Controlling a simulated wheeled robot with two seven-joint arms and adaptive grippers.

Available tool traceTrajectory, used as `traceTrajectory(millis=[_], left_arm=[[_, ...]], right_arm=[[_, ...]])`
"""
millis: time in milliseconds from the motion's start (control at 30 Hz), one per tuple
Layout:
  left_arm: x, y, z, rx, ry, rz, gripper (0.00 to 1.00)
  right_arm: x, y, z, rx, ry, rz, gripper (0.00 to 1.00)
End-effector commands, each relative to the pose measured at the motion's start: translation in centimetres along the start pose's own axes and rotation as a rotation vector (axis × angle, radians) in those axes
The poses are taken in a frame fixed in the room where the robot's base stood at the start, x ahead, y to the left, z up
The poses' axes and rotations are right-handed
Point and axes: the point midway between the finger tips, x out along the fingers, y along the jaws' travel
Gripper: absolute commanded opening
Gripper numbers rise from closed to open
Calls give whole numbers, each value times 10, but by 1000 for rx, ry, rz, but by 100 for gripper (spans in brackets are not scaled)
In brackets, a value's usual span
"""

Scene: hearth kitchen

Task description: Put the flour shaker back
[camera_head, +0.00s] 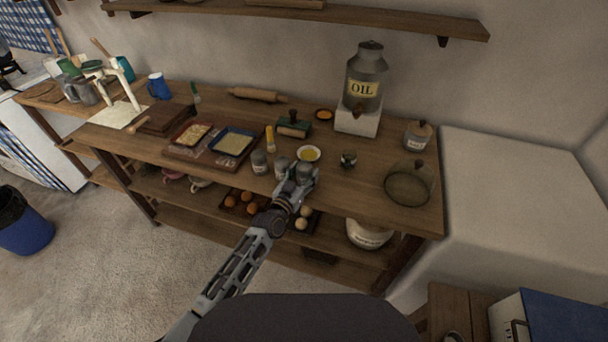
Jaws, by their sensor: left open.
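Several small grey metal shakers stand in a row near the front edge of the wooden worktable. One shaker (259,161) is at the left, a second shaker (281,166) is beside it, and a third shaker (304,172) is at the right. Their labels are too small to read, so I cannot tell which is the flour shaker. My left gripper (301,181) is open at the third shaker, with its fingers around or just in front of it; I cannot tell whether they touch. It partly hides that shaker. My right gripper is out of view.
A bowl of yellow liquid (308,153) is close behind the shakers, and a small dark jar (348,159) is to their right. A glass dome (410,184) and an oil can (365,78) stand farther right. Dough trays (233,143) are left. Eggs sit on the shelf below.

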Motion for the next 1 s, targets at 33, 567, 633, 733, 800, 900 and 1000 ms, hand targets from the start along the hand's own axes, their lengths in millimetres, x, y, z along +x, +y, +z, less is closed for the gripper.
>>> traceTrajectory(millis=[33,567,633,733,800,900,1000], left_arm=[[-2,0,-1,0,0,0,57],[-45,0,0,-1,-1,0,57],[-52,0,0,0,-1,0,57],[-61,0,0,-1,-1,0,57],[-68,0,0,-1,0,0,57],[-77,0,0,0,0,0,57],[-87,0,0,0,-1,0,57]], right_arm=[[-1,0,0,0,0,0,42],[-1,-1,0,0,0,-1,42],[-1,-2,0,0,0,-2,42],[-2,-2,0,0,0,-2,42],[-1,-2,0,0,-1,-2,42],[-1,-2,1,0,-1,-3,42],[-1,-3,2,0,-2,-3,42]])
